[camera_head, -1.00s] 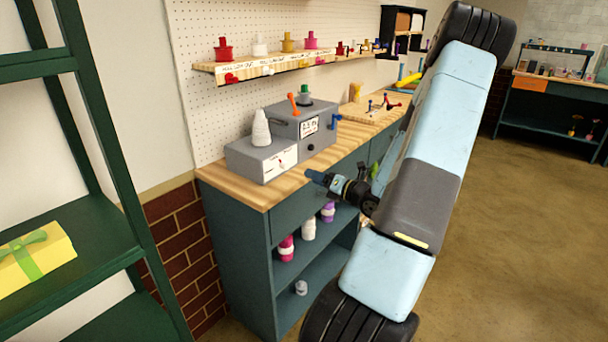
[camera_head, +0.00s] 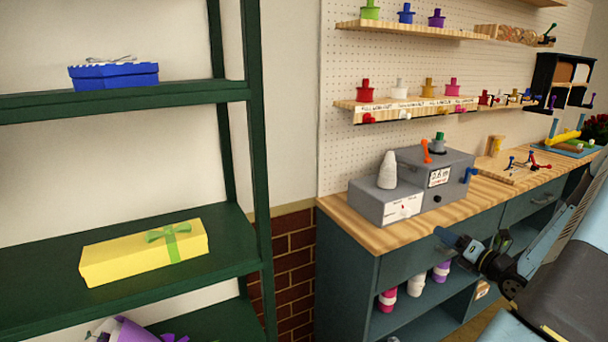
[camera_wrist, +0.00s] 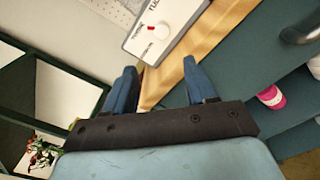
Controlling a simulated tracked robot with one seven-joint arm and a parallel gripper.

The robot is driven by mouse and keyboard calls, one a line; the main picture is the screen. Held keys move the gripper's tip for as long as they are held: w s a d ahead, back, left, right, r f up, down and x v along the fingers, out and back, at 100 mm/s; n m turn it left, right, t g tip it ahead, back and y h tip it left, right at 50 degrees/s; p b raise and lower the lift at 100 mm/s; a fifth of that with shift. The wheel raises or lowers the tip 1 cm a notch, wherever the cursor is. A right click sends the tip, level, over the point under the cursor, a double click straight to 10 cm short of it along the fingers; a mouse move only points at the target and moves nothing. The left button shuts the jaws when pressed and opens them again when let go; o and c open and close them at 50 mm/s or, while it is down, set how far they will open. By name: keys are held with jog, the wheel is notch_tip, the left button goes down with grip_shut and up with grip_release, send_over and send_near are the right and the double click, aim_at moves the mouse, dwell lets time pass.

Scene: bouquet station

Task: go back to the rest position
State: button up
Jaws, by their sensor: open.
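My gripper (camera_head: 459,241) is in front of the workbench in the head view, near the front edge of its wooden top. In the wrist view my gripper (camera_wrist: 162,82) shows two blue fingers spread apart with nothing between them. Beyond the fingers are the bench's wooden edge (camera_wrist: 205,40) and the white panel with a red-marked dial (camera_wrist: 152,30). Part of my arm fills the lower right of the head view.
A grey machine (camera_head: 425,180) with a white cone (camera_head: 388,170) stands on the workbench top (camera_head: 345,212). Spools stand on the bench's lower shelf. A green rack (camera_head: 250,130) at left holds a blue box (camera_head: 114,76) and a yellow box (camera_head: 125,261). Pegboard shelves hang above.

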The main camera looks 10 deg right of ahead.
jog(key=s+a+r+n+g+y, duration=0.1)
jog(key=s+a+r+n+g, duration=0.2)
jog(key=a+n, duration=0.45)
jog(key=s+a+r+n+g+y, duration=0.1)
jog(key=s+a+r+n+g, duration=0.15)
jog(key=a+n+g, duration=0.45)
jog(key=s+a+r+n+g+y, duration=0.1)
jog(key=s+a+r+n+g, duration=0.2)
jog(key=a+n, duration=0.5)
jog(key=s+a+r+n+t+h, duration=0.2)
jog(key=s+r+n+h, duration=0.7)
jog(key=n, duration=0.9)
jog(key=shift+s+a+v, duration=0.35)
jog(key=shift+a+v, duration=0.3)
jog(key=shift+v, duration=2.45)
jog(key=shift+f, duration=0.2)
